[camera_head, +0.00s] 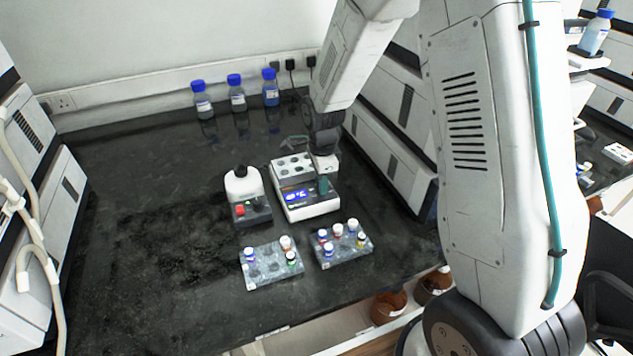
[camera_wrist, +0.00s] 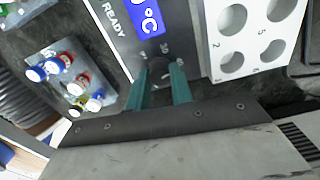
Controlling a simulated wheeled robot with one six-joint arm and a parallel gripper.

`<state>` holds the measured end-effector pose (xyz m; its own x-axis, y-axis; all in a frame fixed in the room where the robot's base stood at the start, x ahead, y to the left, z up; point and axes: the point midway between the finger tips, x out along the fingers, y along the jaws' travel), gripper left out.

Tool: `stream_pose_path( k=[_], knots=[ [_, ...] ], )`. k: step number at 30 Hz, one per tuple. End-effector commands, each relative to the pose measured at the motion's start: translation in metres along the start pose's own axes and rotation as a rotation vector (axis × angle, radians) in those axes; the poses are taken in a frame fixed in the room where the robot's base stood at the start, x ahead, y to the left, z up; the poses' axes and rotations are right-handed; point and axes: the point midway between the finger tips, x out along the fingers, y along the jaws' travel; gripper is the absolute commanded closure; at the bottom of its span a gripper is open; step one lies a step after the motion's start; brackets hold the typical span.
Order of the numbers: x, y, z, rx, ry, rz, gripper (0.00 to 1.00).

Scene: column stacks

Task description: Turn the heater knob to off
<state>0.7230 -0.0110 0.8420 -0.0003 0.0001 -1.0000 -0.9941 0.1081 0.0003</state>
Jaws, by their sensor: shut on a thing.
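The heater (camera_head: 308,210) is a white block with a dark front panel and a lit blue display (camera_head: 296,195). It stands mid-bench. In the wrist view its panel (camera_wrist: 185,45) fills the upper middle, with the word READY and °C on the display (camera_wrist: 149,17). The dark round knob (camera_wrist: 160,66) sits below the display, with small scale marks around it. My gripper (camera_wrist: 160,78) is shut on the knob, one teal finger on each side. In the head view my gripper (camera_head: 324,185) covers the panel's right side and hides the knob. The knob's pointer direction cannot be read.
A second device with a red knob (camera_head: 240,210) and a white bottle (camera_head: 242,184) stands left of the heater. Two vial racks (camera_head: 276,279) (camera_head: 346,256) lie in front. Blue-capped bottles (camera_head: 237,95) line the back wall. The bench's left side is clear.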

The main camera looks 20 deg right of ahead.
Motion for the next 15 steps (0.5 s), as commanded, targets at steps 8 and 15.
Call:
stream_pose_path(
  k=[8,15],
  knots=[
    [0.0004,0.0002,-0.0012,-0.246,0.002,0.002,1.00],
    [0.0004,-0.0001,-0.0002,-0.476,0.002,0.002,1.00]
  ],
)
